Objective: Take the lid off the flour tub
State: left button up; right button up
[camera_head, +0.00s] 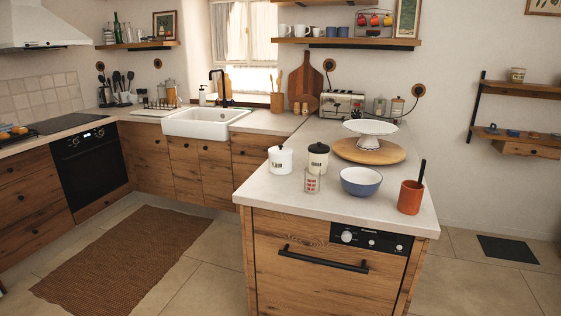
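A white tub (280,163) stands upright on the near counter, with dark lettering too small to read for certain; it may be the flour tub. Its white lid (280,150) with a small knob sits on top. A second pale tub (318,163) with a black lid (318,148) stands to its right, also lettered and closed. Neither of my grippers is in view.
A glass with red marks (312,183), a blue bowl (361,184) and an orange cup (410,200) holding a dark stick stand close by on the counter (300,207). A white stand (371,130) on a round wooden board (367,152) is behind. The floor left of the counter is open, with a brown rug (120,258).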

aim_at(279, 151)
jog(key=i+j+z, duration=0.15)
jog(key=z, duration=0.2)
jog(key=i+j+z, duration=0.1)
jog(key=z, duration=0.3)
jog(key=i+j+z, duration=0.1)
jog(key=j+z, duration=0.25)
jog(key=l, duration=0.1)
